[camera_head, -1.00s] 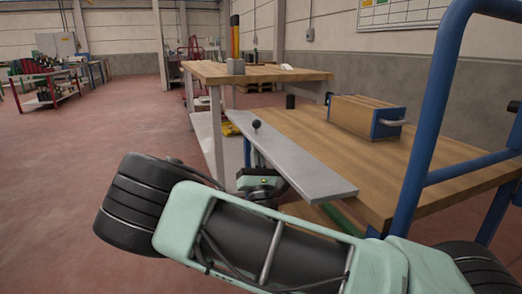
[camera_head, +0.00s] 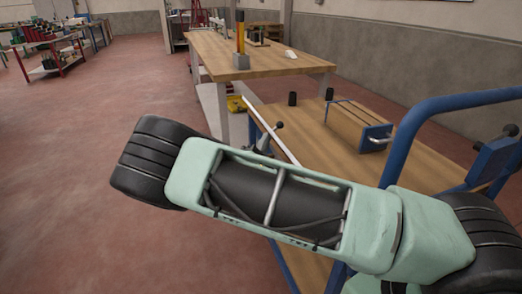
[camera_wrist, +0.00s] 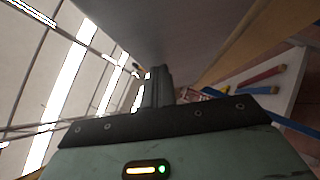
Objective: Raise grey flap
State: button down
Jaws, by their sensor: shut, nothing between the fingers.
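The grey flap (camera_head: 272,130) runs along the left side of the wooden-topped bench (camera_head: 335,140). In the head view it shows only as a thin pale strip, nearly edge-on, and its lower end passes behind my arm. In the wrist view a broad plain grey face, seemingly the flap (camera_wrist: 190,35), fills the top middle. My gripper (camera_wrist: 158,75) points toward this face with its fingers together and nothing between them. I cannot tell whether the tips touch it. In the head view my arm hides most of the gripper. A black knob (camera_head: 280,125) shows beside the strip.
A blue tube frame (camera_head: 430,110) rises close on the right. A second wooden table (camera_head: 250,55) stands behind. Red floor at left is clear.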

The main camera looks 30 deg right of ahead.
aim_at(274, 133)
jog(key=r+m+g+p, duration=0.1)
jog(key=d+r+m+g+y+p, duration=0.1)
jog(key=m+p, duration=0.1)
jog(key=shift+s+d+r+p, duration=0.15)
jog(key=shift+d+p, duration=0.15)
jog(key=shift+s+d+r+m+g+y+p, duration=0.15)
jog(key=shift+d+m+g+y+p, duration=0.25)
jog(key=shift+d+m+g+p, duration=0.45)
jog(key=shift+m+p, duration=0.25)
jog(key=shift+p, duration=0.15)
jog(key=shift+s+d+p, duration=0.1)
jog(key=shift+d+p, duration=0.2)
jog(key=shift+p, duration=0.05)
jog(key=shift+d, duration=0.15)
